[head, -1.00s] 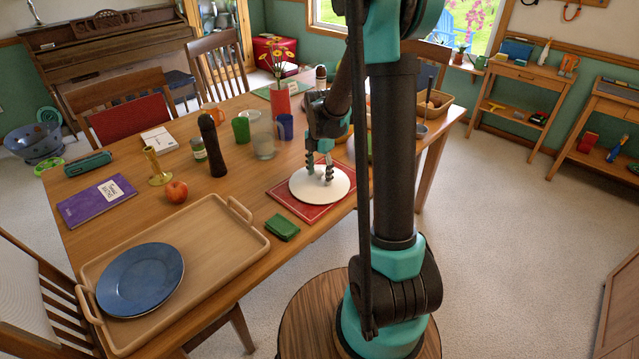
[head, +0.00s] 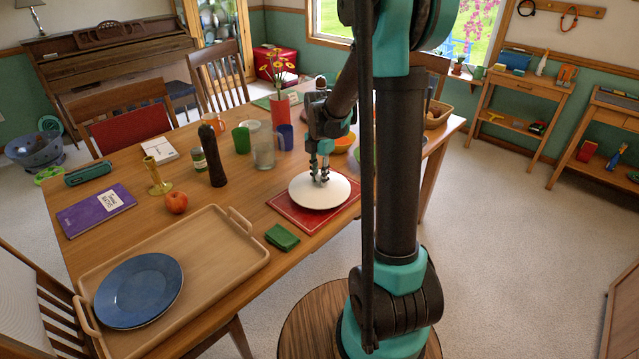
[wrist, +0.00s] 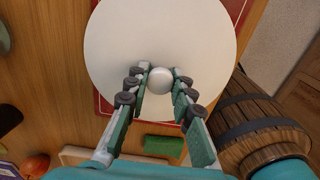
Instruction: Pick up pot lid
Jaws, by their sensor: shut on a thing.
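The pot lid (head: 320,196) is a white round disc with a white knob on top. It lies over a red mat (head: 284,207) on the wooden table. In the wrist view the lid (wrist: 115,60) fills the upper middle, and its round knob (wrist: 160,79) sits between the fingertips. My gripper (head: 319,176) points down over the lid's centre. Its fingers (wrist: 160,82) are shut on the knob, one on each side. I cannot see a gap between lid and mat.
A green folded cloth (head: 282,237) lies in front of the mat. A wooden tray (head: 225,262) with a blue plate (head: 139,290) is at the left front. A glass jar (head: 264,152), an orange bowl (head: 343,143) and a dark pepper mill (head: 212,157) stand behind.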

